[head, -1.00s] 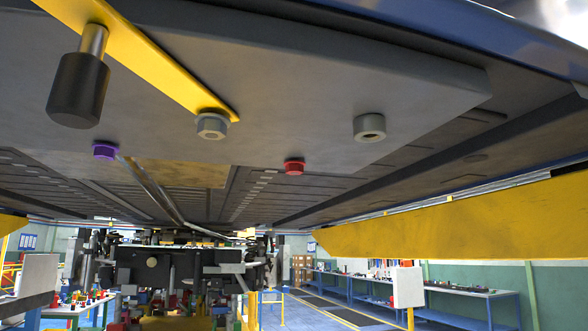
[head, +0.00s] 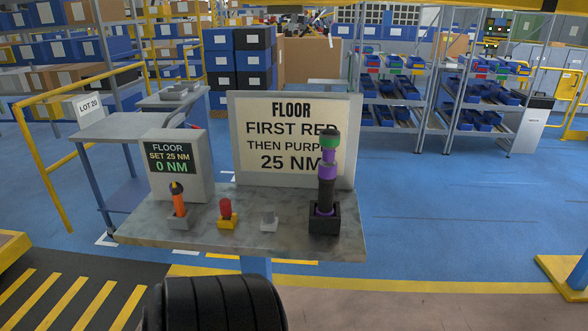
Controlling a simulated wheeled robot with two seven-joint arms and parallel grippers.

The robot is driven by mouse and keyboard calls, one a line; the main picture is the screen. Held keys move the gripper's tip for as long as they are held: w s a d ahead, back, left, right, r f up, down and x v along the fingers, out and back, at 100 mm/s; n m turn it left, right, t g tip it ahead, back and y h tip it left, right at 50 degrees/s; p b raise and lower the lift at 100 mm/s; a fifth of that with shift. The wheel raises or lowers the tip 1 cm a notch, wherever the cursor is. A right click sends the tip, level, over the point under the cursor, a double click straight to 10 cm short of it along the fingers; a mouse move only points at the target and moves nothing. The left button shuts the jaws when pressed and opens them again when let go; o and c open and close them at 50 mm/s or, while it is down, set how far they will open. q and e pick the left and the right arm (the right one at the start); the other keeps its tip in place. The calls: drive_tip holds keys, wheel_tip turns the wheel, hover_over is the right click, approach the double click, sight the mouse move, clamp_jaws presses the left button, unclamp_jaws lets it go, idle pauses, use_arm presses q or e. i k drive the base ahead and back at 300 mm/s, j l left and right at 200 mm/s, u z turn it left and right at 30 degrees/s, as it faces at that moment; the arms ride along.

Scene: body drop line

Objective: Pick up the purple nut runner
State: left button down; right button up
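The purple nut runner (head: 327,183) stands upright in a black holder (head: 324,222) at the right end of a grey stand top (head: 285,250). It has a dark body, purple bands and a green top, and its upper part overlaps the sign behind it. Its lower end is hidden inside the holder. Neither of my grippers is in view, so whether they are open or shut does not show.
An orange-handled tool (head: 179,204), a red piece on a yellow base (head: 226,208) and a small grey holder (head: 268,219) share the stand top. A display box (head: 166,190) and a sign (head: 252,150) stand behind. Blue floor right of the stand is clear.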

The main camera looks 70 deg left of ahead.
sight(329, 138)
drive_tip(key=u, duration=1.75)
